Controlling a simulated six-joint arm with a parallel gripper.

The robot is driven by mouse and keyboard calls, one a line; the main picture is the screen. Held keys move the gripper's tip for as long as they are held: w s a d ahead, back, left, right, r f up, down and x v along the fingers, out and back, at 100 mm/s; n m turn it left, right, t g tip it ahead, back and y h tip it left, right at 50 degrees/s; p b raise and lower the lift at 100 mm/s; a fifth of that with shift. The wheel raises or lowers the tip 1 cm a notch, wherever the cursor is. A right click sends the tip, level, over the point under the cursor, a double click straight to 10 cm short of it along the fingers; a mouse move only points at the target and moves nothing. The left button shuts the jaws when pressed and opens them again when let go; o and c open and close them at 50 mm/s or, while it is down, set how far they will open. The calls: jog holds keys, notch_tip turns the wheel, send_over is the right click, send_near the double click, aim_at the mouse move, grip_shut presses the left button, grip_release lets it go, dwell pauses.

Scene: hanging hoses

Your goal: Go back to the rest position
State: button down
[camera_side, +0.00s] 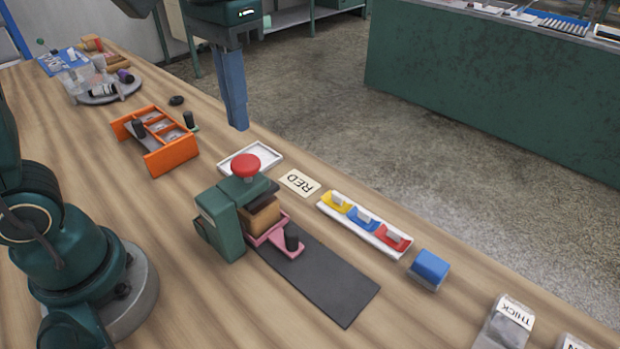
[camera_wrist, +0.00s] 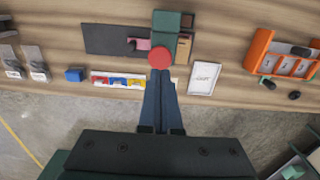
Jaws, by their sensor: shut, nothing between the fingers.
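My gripper (camera_side: 238,128) hangs fingers down above the far edge of the table in the side view, beyond the white tray. Its two blue fingers are together and hold nothing. In the wrist view the fingers (camera_wrist: 160,76) point toward the red knob. The green press-like device (camera_side: 222,225) carries the round red knob (camera_side: 246,166) on top. A brown block (camera_side: 262,212) and a pink holder with a dark knob (camera_side: 275,235) are at its side. The fingers look apart from all of these.
The orange drawer box (camera_side: 171,160) stands left.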

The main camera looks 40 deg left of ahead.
jog(key=shift+r, duration=0.55)
jog(key=s+a+f+t, duration=0.2)
jog(key=s+f+t, duration=0.3)
jog(key=s+f, duration=0.1)
jog(key=shift+s+a+t, duration=0.3)
jog(key=shift+s, duration=0.5)
